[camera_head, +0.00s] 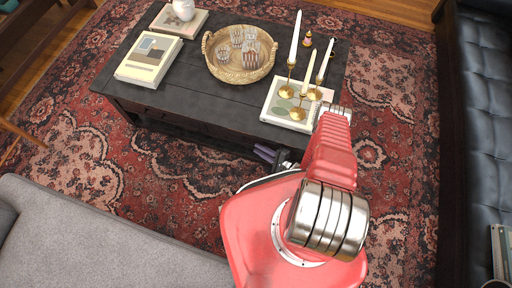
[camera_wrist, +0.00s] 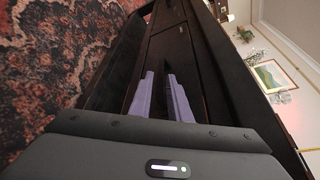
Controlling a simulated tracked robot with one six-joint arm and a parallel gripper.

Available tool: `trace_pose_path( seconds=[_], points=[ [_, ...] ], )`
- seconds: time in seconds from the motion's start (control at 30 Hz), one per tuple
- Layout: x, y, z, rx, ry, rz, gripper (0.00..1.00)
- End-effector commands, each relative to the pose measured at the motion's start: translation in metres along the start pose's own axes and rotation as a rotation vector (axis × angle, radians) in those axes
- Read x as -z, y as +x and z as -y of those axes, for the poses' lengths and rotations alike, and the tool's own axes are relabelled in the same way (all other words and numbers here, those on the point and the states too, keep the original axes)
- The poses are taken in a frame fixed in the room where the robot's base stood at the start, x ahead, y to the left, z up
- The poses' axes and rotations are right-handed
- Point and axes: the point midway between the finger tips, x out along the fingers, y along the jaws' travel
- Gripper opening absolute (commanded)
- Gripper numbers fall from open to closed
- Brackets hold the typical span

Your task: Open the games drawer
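A dark wooden coffee table (camera_head: 130,88) stands on the rug, with its drawer front (camera_head: 150,110) along the near long side. In the wrist view the table's dark front (camera_wrist: 165,45) runs away from me, turned on its side. The drawer looks flush with the frame; I cannot make out its handle clearly. My gripper (camera_head: 264,153) is low beside the near side of the table, towards its right end. Its purple fingers (camera_wrist: 160,74) point at the dark front with a narrow gap between them and nothing visible in it. Whether they touch the wood cannot be told. My arm hides the table's near right corner.
On the table are books (camera_head: 149,58), a woven tray (camera_head: 212,66) with glasses, and brass candlesticks (camera_head: 298,114) close to my arm. A grey sofa (camera_head: 100,240) is at the near left, a black leather sofa (camera_head: 485,100) at the right. Rug (camera_head: 170,165) lies clear before the table.

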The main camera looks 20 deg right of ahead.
Motion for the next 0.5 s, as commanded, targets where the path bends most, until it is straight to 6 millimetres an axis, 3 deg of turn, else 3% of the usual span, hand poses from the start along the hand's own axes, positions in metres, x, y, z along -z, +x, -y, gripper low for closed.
trace_pose_path(
  seconds=[0.23,0.5],
  points=[
    [-0.001,0.022,-0.001,-0.002,-0.001,0.002,0.17],
    [0.000,0.029,0.000,0.000,0.001,0.000,0.17]
  ],
)
